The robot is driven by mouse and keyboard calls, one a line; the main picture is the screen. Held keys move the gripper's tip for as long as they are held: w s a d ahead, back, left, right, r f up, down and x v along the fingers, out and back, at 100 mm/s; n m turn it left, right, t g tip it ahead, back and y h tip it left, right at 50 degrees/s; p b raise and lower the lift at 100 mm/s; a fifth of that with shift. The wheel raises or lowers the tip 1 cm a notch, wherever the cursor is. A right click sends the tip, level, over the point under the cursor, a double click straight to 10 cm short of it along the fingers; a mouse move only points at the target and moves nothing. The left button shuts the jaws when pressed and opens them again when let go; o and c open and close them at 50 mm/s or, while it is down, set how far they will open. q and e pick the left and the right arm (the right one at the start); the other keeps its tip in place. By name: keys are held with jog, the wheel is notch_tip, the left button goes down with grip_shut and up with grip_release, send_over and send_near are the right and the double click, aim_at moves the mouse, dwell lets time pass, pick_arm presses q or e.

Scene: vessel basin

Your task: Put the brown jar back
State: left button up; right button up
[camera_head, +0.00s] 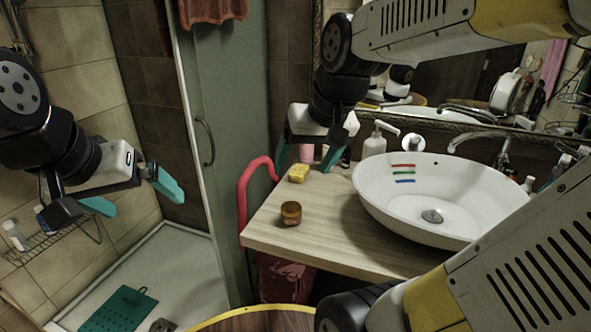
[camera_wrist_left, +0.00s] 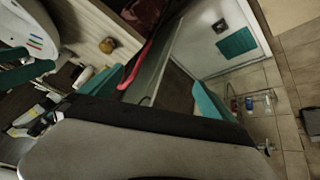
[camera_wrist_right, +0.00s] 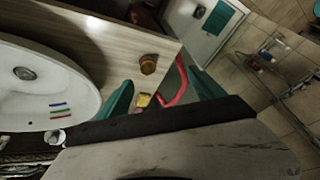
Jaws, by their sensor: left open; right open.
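The brown jar (camera_head: 291,213) stands upright on the wooden counter (camera_head: 330,240), left of the white basin. It also shows in the right wrist view (camera_wrist_right: 148,64) and in the left wrist view (camera_wrist_left: 108,45). My right gripper (camera_head: 306,160) is open and empty above the back of the counter, behind the jar and near a yellow sponge. My left gripper (camera_head: 130,196) is open and empty in the air at the left, in front of the shower, well away from the jar. Neither gripper touches the jar.
The white basin (camera_head: 375,195) fills the counter's right part. A yellow sponge (camera_head: 299,173), a pink item (camera_head: 307,152) and a soap dispenser (camera_head: 375,143) stand at the back. A red curved rail (camera_head: 243,190) runs along the left edge. The counter around the jar is clear.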

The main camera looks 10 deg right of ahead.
jog(key=shift+t, duration=0.7)
jog(key=s, duration=0.5)
jog(key=shift+s+a+r, duration=0.15)
jog(key=shift+s+a, duration=0.15)
jog(key=shift+a, duration=0.05)
